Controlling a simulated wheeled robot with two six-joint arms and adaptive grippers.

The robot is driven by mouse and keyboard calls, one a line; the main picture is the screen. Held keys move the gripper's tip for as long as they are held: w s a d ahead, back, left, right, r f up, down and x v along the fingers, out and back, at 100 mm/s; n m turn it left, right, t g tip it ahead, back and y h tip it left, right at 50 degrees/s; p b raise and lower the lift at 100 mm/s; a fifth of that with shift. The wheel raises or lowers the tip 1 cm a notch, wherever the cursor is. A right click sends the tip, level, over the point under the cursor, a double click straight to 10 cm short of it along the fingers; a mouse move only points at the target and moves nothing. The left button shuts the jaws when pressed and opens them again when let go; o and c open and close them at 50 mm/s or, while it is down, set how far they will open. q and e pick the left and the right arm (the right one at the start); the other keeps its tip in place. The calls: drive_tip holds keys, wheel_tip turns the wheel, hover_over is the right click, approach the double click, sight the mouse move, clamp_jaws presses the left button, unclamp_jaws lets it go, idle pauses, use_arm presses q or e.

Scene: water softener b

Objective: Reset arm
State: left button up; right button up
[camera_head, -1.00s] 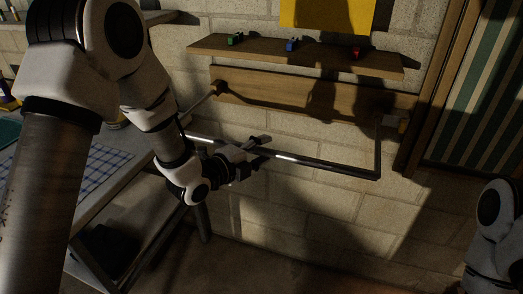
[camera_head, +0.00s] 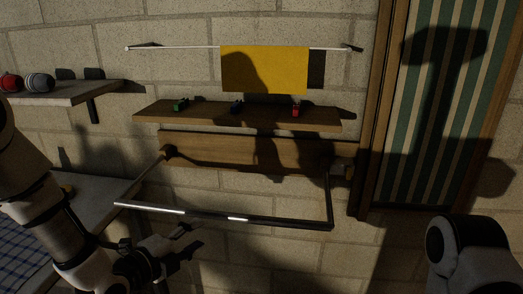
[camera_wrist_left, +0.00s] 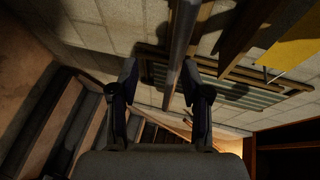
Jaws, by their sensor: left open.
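My left arm comes in at the lower left of the head view. Its gripper (camera_head: 190,238) is open and empty, and appears just below the long rail of a metal bar frame (camera_head: 280,222). In the left wrist view the two fingers (camera_wrist_left: 160,75) are spread apart. A dark bar (camera_wrist_left: 182,45) runs down in the picture to near the right finger; I cannot tell whether they touch. My right arm (camera_head: 470,255) shows only as a white and black link at the lower right; its gripper is out of view.
The bar frame sticks out from a wooden board (camera_head: 200,147) on the block wall. Above are a shelf (camera_head: 265,112) with small coloured items and a yellow cloth (camera_head: 264,70) on a rod. A table with a checked cloth (camera_head: 20,250) stands left; a striped panel (camera_head: 440,130) is right.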

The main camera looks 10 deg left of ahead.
use_arm(q)
drive_tip(key=s+f+n+g+y, duration=0.15)
drive_tip(key=s+f+g, duration=0.35)
drive_tip(key=f, duration=0.8)
drive_tip(key=s+f+n+g+y, duration=0.1)
drive_tip(key=s+f+n+g, duration=0.15)
drive_tip(key=s+f, duration=0.75)
drive_tip(key=s+a+f+n+g+y, duration=0.2)
drive_tip(key=s+f+n, duration=0.3)
drive_tip(key=n, duration=0.4)
drive_tip(key=s+a+f+n+g+y, duration=0.2)
drive_tip(key=s+f+n+g, duration=0.2)
drive_tip(key=s+n, duration=0.4)
drive_tip(key=shift+s+f+n, duration=0.15)
drive_tip(key=shift+f+n, duration=0.65)
